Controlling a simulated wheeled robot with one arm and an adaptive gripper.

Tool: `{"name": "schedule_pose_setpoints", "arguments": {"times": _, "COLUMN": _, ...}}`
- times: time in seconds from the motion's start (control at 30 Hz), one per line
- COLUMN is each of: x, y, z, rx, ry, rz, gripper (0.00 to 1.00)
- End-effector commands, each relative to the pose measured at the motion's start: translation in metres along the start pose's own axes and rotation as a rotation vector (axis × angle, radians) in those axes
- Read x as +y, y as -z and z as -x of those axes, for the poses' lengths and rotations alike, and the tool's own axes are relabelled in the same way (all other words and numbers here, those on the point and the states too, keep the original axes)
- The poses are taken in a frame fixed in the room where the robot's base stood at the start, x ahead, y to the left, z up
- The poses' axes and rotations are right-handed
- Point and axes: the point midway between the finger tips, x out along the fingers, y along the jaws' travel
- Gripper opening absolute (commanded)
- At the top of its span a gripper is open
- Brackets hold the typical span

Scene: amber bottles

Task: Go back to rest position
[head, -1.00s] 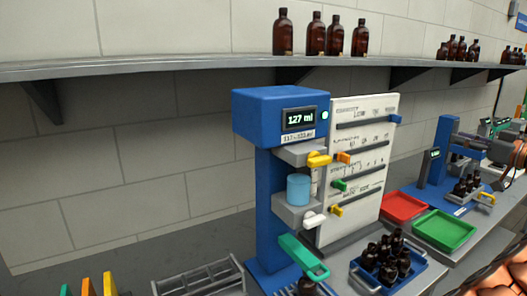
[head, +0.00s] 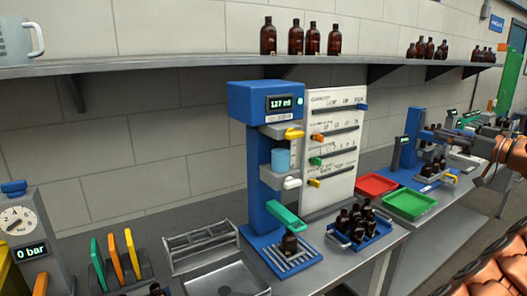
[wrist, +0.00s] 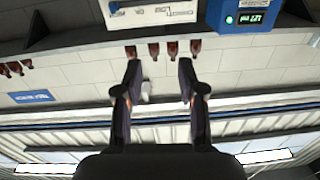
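My gripper (wrist: 158,75) shows in the wrist view with its two dark fingers spread apart and nothing between them. That view is upside down, with ceiling lights low in the picture and the shelf bottles above and beyond the fingertips. The blue filling machine (head: 262,160) stands on the bench with a display reading about 127 ml.
A blue tray (head: 345,246) of amber bottles, a red tray (head: 376,185) and a green tray (head: 409,204) lie right of the machine. A metal rack (head: 200,247) and a gauge reading 0 bar (head: 20,225) are to the left. A shelf (head: 170,66) with bottles runs above.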

Motion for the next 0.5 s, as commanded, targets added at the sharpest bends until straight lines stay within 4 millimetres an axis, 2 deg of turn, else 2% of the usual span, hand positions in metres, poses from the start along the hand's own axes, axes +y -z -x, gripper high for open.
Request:
{"name": "schedule_pose_setpoints", "arguments": {"times": 0.27, "x": -0.022, "y": 0.002, "z": -0.027, "rx": -0.012, "ry": 0.066, "rz": -0.106, "gripper": 0.40}}
{"name": "schedule_pose_setpoints", "arguments": {"times": 0.37, "x": -0.036, "y": 0.003, "z": -0.040, "rx": -0.023, "ry": 0.100, "rz": -0.155, "gripper": 0.40}}
{"name": "schedule_pose_setpoints", "arguments": {"times": 0.5, "x": -0.065, "y": 0.004, "z": -0.066, "rx": -0.058, "ry": 0.162, "rz": -0.239, "gripper": 0.40}}
